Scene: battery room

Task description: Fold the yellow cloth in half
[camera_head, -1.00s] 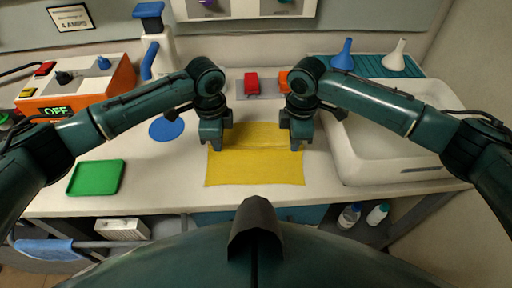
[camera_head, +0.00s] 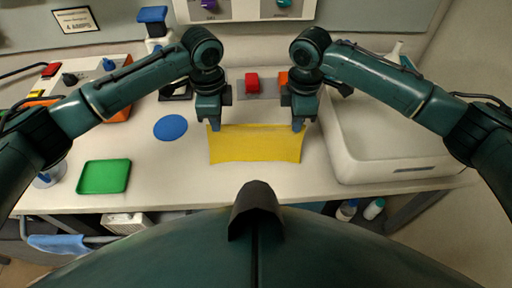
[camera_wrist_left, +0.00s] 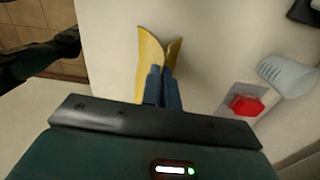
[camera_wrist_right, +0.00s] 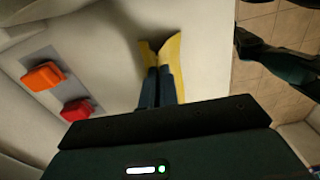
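The yellow cloth (camera_head: 256,146) hangs between my two grippers over the front middle of the counter, its top edge pulled nearly straight. My left gripper (camera_head: 215,126) is shut on its upper left corner, and my right gripper (camera_head: 298,126) on its upper right corner. In the left wrist view the blue fingers are closed together on the cloth (camera_wrist_left: 150,58), which falls in a fold. The right wrist view also shows closed fingers with the cloth (camera_wrist_right: 165,60) between them. I cannot tell whether the lower edge touches the counter.
A green tray (camera_head: 104,177) and a blue disc (camera_head: 171,127) lie to the left. A white basin (camera_head: 385,150) stands close on the right. A red block (camera_head: 252,83) and an orange block (camera_head: 284,78) sit behind. The counter's front edge is near the cloth.

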